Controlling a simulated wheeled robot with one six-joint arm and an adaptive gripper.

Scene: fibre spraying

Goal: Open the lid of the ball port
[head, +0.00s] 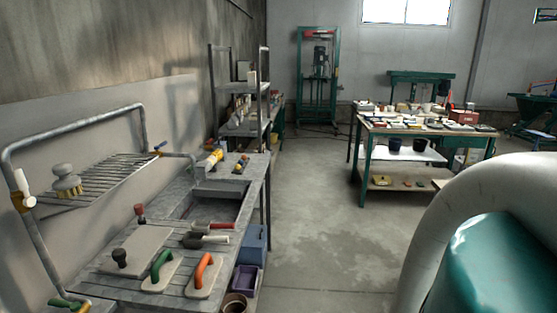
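I cannot make out a ball port or its lid in the head view. A glossy teal rounded surface (492,270) with a thick white curved band (440,220) around it fills the lower right, very close to the camera and cut off by the frame. I cannot tell what it is. My gripper is not in view.
A grey workbench (110,284) at the left holds trowels (205,272), a sink and a wire rack (105,180). Blue and purple bins (245,279) stand beside it. A green-legged table (425,130) with many items stands at the back right. The concrete floor (320,220) between is clear.

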